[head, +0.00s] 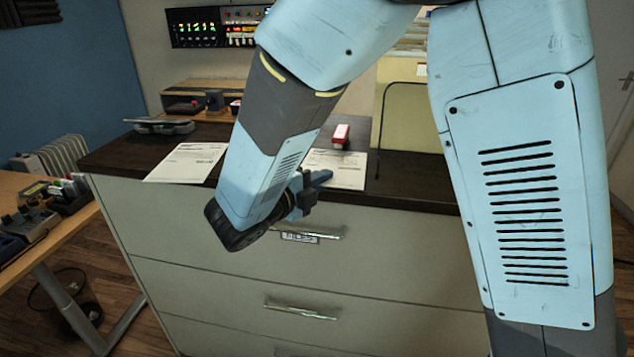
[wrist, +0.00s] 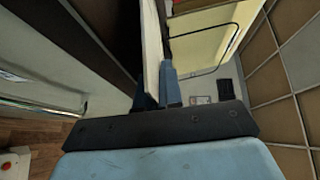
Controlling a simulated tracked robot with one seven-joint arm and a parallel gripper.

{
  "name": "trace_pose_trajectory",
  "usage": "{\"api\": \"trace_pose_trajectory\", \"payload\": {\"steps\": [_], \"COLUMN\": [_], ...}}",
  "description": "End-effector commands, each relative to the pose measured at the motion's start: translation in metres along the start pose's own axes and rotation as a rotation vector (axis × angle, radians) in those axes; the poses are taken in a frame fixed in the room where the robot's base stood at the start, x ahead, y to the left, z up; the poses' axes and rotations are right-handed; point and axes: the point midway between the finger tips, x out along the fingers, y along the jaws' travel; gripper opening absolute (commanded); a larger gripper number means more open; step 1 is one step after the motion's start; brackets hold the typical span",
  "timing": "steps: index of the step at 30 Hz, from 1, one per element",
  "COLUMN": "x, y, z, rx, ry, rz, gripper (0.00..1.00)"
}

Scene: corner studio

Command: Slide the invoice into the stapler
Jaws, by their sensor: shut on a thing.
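The invoice (head: 345,172) is a white printed sheet at the front edge of the dark cabinet top in the head view. My gripper (head: 318,181) is shut on its near edge. In the wrist view, my gripper (wrist: 158,92) has the pale sheet (wrist: 151,45) between its fingers, seen nearly edge-on. A small red and white block, which looks like the stapler (head: 341,135), stands just behind the sheet's far edge. I cannot tell whether the sheet touches it or enters it. My arm hides the sheet's left part.
Another printed sheet (head: 188,162) lies on the cabinet top (head: 115,155) to the left. A flat grey device (head: 160,126) sits behind it. A wire-framed panel (head: 400,115) stands right of the stapler. Drawer handles (head: 300,308) stick out from the cabinet front.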

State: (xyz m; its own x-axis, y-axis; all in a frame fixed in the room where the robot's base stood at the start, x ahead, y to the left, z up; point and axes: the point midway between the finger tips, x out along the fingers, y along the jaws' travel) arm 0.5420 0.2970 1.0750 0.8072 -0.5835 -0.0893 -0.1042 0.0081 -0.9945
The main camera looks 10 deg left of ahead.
Motion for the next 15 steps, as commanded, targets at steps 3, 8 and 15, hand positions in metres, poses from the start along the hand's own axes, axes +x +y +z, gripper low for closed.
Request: {"api": "trace_pose_trajectory", "payload": {"steps": [3, 8, 15], "x": [0.0018, 0.0027, 0.0028], "y": [-0.0001, -0.0001, -0.0002], "z": [0.0009, 0.0013, 0.0012], "rx": [0.000, 0.000, 0.000], "ry": [0.000, 0.000, 0.000], "rz": [0.000, 0.000, 0.000], "gripper": [0.00, 0.00, 0.09]}}
